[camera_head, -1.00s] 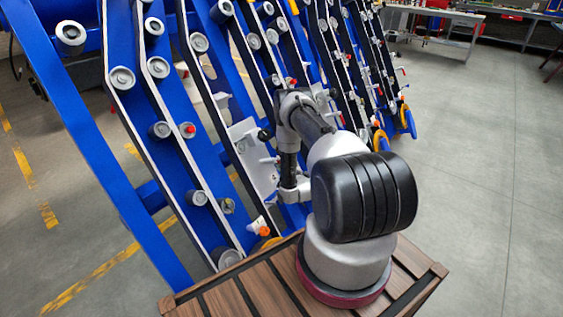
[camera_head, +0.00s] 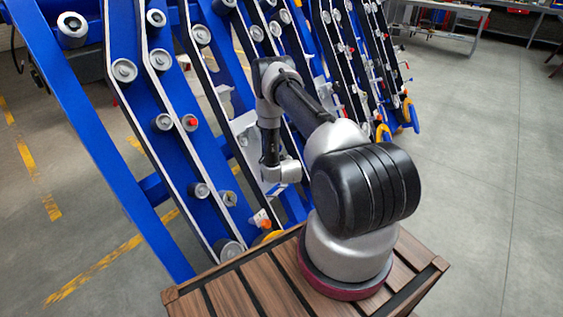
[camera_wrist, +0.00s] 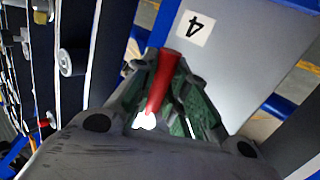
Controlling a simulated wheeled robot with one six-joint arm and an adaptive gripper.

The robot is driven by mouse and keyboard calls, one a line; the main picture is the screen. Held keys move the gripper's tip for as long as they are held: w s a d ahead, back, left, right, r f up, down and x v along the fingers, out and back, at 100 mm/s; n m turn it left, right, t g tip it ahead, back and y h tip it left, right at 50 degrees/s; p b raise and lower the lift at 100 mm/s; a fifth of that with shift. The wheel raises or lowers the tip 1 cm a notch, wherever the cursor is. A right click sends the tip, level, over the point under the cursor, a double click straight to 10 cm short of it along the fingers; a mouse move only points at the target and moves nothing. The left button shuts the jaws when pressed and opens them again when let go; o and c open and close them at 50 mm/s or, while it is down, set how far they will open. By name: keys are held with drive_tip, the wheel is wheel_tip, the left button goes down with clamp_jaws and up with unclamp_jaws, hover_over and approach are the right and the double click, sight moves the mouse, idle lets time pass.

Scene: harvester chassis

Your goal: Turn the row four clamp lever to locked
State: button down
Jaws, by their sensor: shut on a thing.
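The red clamp lever (camera_wrist: 163,82) shows in the wrist view, running from the upper middle down between my fingers to a bright white lower end. My gripper (camera_wrist: 169,72) is shut on it, with green finger pads on both sides. A white label with a black 4 (camera_wrist: 194,28), upside down in the picture, sits on a pale plate (camera_wrist: 235,70) beside the lever's upper end. The fingers hide part of the lever's base. In the head view my arm reaches to the blue row frames; my fingers and the held lever are hidden there.
Blue sloping row frames (camera_head: 85,135) with rollers and black belts stand close on the left and behind my arm. A small red-capped part (camera_head: 190,122) sits on a nearer row. Open grey floor (camera_head: 475,190) lies to the right, with benches at the back.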

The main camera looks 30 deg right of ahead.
drive_tip(key=shift+s+a, duration=0.1)
idle(0.4)
drive_tip(key=c, duration=1.4)
unclamp_jaws()
drive_tip(key=v, duration=1.2)
drive_tip(key=shift+r, duration=0.2)
drive_tip(key=shift+m, duration=0.3)
